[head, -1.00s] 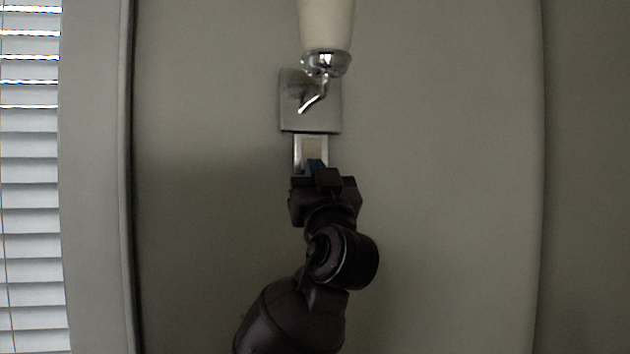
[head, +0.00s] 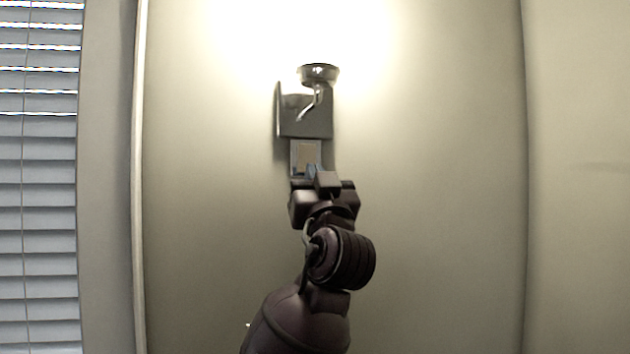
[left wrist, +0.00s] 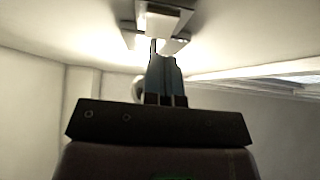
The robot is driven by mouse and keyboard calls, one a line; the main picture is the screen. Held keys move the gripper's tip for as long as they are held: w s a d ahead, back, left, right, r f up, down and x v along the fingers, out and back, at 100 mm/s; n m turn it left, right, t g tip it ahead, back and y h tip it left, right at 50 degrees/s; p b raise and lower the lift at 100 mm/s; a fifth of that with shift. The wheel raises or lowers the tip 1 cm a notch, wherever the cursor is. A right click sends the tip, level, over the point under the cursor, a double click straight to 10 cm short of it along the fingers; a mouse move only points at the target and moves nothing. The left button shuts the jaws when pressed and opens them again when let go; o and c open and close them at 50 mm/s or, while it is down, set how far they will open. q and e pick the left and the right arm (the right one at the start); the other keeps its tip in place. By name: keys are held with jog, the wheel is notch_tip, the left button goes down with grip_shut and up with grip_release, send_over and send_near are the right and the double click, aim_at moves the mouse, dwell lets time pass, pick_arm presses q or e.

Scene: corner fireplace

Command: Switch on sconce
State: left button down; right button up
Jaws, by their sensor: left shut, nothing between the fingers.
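The sconce (head: 318,72) on the wall is lit, and its shade is lost in a bright glow in the head view. Its metal backplate (head: 300,120) sits below the lamp cup. A switch plate with a tan rocker (head: 307,154) is just under the backplate. My left gripper (head: 313,172) is at the lower part of the switch plate. In the left wrist view its blue fingers (left wrist: 164,72) are shut together with nothing between them, pointing up toward the fixture (left wrist: 163,18). I cannot tell whether the fingertips touch the switch. My right gripper is not in view.
Slatted window blinds (head: 38,180) hang at the far left beside a pale vertical trim (head: 139,200). The wall (head: 440,200) to the right of the sconce is bare and clear. A wall corner runs down the right side.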

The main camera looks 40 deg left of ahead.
pick_arm(q)
jog(key=w+a+f+b+v, duration=0.1)
jog(key=b+v, duration=0.2)
jog(key=v, duration=0.7)
jog(key=shift+f, duration=0.4)
